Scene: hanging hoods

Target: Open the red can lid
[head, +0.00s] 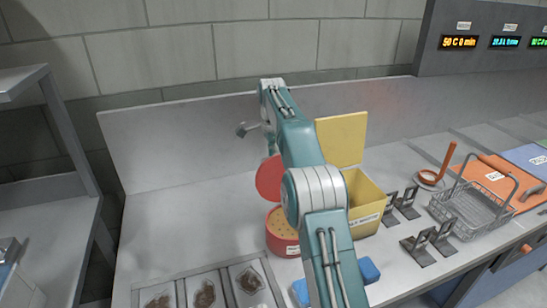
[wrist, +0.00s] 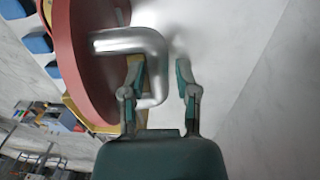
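The red can (head: 282,238) stands on the counter, with a yellowish dotted top showing. Its red lid (head: 268,180) is raised, standing steeply above the can, partly hidden behind my arm. In the wrist view the lid (wrist: 85,75) fills the upper left, with a bent silver handle (wrist: 150,44) sticking out from its face. My gripper (wrist: 160,68) is open. Its left finger overlaps the handle's loop and its right finger is apart, to the right of the handle. Whether the left finger touches the handle I cannot tell. The fingers are not clear in the head view.
A yellow open box (head: 366,205) stands right of the can, close to my arm. Dark metal brackets (head: 418,250) and a wire basket (head: 470,210) are farther right. Trays (head: 205,292) lie in front. The counter left of the can is clear.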

